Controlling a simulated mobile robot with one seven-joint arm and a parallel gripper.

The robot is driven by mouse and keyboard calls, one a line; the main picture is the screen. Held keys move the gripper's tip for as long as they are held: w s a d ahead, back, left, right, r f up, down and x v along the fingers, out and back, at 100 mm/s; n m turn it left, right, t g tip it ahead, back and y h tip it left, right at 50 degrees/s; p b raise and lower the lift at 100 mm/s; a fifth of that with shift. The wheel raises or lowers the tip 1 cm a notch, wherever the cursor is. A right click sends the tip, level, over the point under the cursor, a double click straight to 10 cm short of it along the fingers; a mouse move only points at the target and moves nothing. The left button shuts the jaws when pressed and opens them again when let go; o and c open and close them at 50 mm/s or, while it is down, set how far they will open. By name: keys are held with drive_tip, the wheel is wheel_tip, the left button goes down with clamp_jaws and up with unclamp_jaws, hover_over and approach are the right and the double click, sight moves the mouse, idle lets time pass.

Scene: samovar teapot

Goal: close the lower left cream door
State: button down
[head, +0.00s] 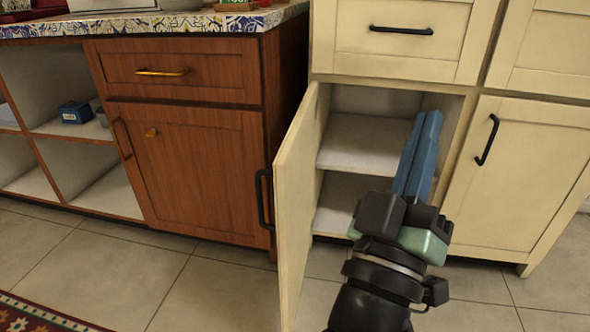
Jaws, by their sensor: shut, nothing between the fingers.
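The lower left cream door (297,195) stands wide open, hinged at its left side and swung out toward me. Its black handle (263,200) shows on its outer face, on the left. Behind it is the open cream cabinet, with a white shelf (355,143) and a cabinet floor below, both bare where I see them. My gripper (425,125) has blue fingers that lie together, shut and empty. It is in front of the cabinet opening, to the right of the door and apart from it in the picture. My gripper and wrist hide part of the cabinet's inside.
A cream drawer (395,50) above the opening is shut. The lower right cream door (520,170) is shut. A brown wooden cabinet (190,160) stands close on the left, with open white cubbies beyond. Tiled floor (200,290) is free in front, with a red rug (30,315) at lower left.

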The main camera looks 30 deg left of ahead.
sight(291, 214)
drive_tip(key=s+a+f+n+g+y+p, duration=0.5)
drive_tip(key=a+f+n+y+p, duration=0.1)
drive_tip(key=a+f+n+p, duration=0.3)
drive_tip(key=s+a+f+n+g+y+p, duration=0.55)
drive_tip(key=a+f+n, duration=0.25)
drive_tip(key=f+n, duration=0.2)
drive_tip(key=d+x, duration=0.1)
drive_tip(key=x, duration=1)
drive_tip(key=shift+h, duration=0.25)
drive_tip(key=shift+w+d+f+b, duration=0.1)
drive_tip(key=shift+w+d, duration=0.1)
drive_tip(key=shift+d, duration=0.45)
drive_tip(key=shift+w+d+f+b, duration=0.1)
drive_tip(key=shift+w+d, duration=0.05)
drive_tip(key=shift+d, duration=0.5)
drive_tip(key=shift+w+d+f+b, duration=0.1)
drive_tip(key=shift+w+d, duration=0.1)
drive_tip(key=shift+d, duration=0.45)
